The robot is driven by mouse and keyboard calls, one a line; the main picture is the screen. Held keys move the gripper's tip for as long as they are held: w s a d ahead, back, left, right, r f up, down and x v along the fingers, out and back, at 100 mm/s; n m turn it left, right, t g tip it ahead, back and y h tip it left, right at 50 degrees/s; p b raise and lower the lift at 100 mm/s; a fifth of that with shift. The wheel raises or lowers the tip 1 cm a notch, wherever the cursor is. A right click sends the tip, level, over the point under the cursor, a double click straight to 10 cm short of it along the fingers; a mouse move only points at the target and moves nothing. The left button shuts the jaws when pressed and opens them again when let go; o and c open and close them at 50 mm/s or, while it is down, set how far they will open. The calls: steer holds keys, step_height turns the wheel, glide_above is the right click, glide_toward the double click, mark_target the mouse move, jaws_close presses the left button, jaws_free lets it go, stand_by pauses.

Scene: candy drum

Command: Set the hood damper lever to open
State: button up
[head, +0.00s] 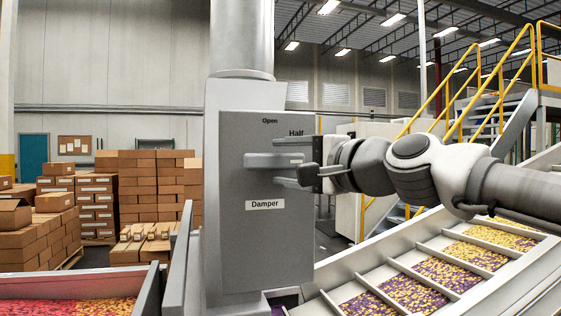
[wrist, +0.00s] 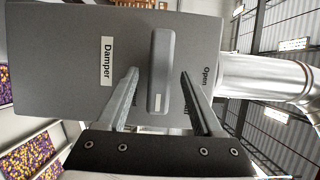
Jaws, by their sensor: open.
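The grey damper box (head: 238,190) stands in the middle of the head view, with a "Damper" label on its lower front, "Open" at the top and "Half" at the upper right. Its lever (head: 262,160) is a grey bar lying level, pointing right, below the "Half" label. In the wrist view the lever (wrist: 160,60) shows upright between my fingers, with "Open" to the right. My gripper (head: 283,160) is open, one finger above the lever and one below. In the wrist view my gripper (wrist: 160,76) shows a gap on both sides of the lever. The fingers partly hide the box face.
A silver duct (head: 242,35) rises from the box top. A sloped conveyor (head: 350,265) with purple and yellow candy lies at the lower right. A bin of red and yellow candy (head: 70,308) is at the lower left. Stacked cartons (head: 150,180) stand behind.

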steer(key=shift+w+a, duration=0.45)
steer(key=shift+w, duration=0.1)
jaws_close()
